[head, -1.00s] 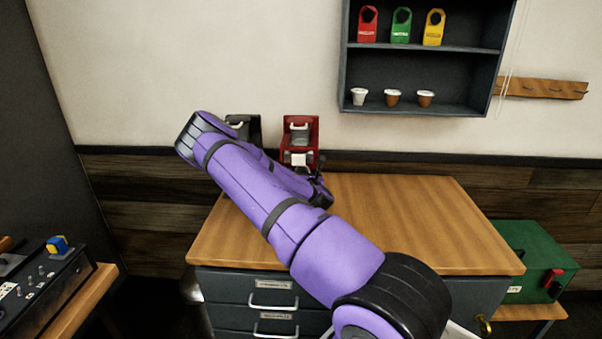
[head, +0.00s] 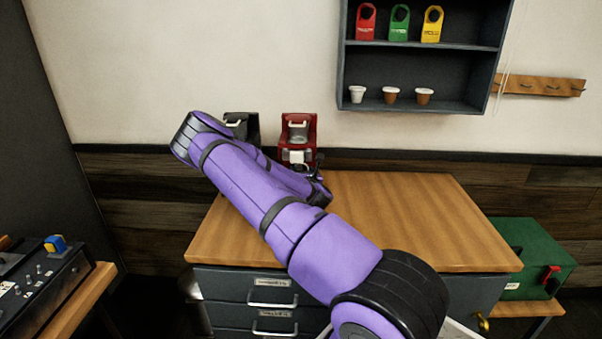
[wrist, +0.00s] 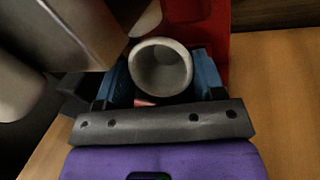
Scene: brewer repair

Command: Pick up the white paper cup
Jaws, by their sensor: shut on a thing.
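The white paper cup (wrist: 160,67) is in the wrist view, seen from above with its open mouth toward the camera and its inside looking empty. My gripper (wrist: 163,76) is shut on it, with one blue finger at each side of the cup. The cup is right by the red brewer (wrist: 217,40); I cannot tell if it still rests on a surface. In the head view the red brewer (head: 297,135) stands at the back of the wooden-topped cabinet, with a small white patch at its front that may be the cup. My arm hides much of the gripper there.
A dark grey brewer (head: 243,127) stands left of the red one, partly behind my arm. The wooden top (head: 410,215) is clear on the right. A wall shelf (head: 420,75) holds several small cups and tags. A green box (head: 530,255) stands at the right.

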